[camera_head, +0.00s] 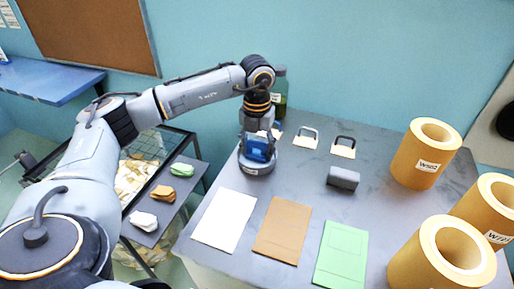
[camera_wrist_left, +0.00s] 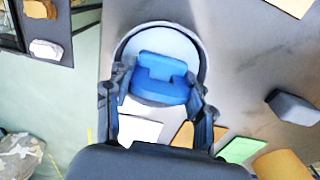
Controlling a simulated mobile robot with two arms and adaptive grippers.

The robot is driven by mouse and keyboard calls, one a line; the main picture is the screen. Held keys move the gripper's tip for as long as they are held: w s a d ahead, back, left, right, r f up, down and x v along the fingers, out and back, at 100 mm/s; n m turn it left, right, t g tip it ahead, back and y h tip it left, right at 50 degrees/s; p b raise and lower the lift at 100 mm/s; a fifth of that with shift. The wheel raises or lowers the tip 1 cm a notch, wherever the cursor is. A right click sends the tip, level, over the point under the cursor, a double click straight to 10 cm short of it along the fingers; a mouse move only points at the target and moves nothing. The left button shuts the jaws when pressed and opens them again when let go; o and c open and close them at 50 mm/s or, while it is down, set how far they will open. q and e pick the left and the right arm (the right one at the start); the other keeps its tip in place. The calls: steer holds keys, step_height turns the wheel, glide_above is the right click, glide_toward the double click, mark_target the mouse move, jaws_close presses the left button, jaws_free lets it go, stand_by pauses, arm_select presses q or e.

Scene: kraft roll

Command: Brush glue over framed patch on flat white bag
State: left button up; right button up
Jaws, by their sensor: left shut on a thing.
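The flat white bag (camera_head: 225,220) lies on the grey table, leftmost of three flat bags; its framed patch is too faint to make out. My left gripper (camera_head: 258,147) points down over a round grey glue pot (camera_head: 256,168) behind the white bag. It is shut on a blue brush handle (camera_wrist_left: 160,82), one finger on each side. The pot's pale inside (camera_wrist_left: 172,45) shows around the handle. The bristles are hidden, so I cannot tell whether they touch the glue. My right gripper is not in view.
A brown bag (camera_head: 283,229) and a green bag (camera_head: 341,253) lie right of the white one. A grey block (camera_head: 343,178), two handled pale pieces (camera_head: 305,138) and a green bottle (camera_head: 280,92) stand behind. Large kraft rolls (camera_head: 425,155) fill the right side.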

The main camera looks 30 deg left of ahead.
mark_target(257, 143)
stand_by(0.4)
arm_select(q)
steer(key=shift+r+p, duration=0.45)
steer(key=shift+r, duration=0.1)
steer(key=shift+r+p, duration=1.8)
steer(key=shift+r, duration=1.15)
steer(key=shift+f, duration=0.1)
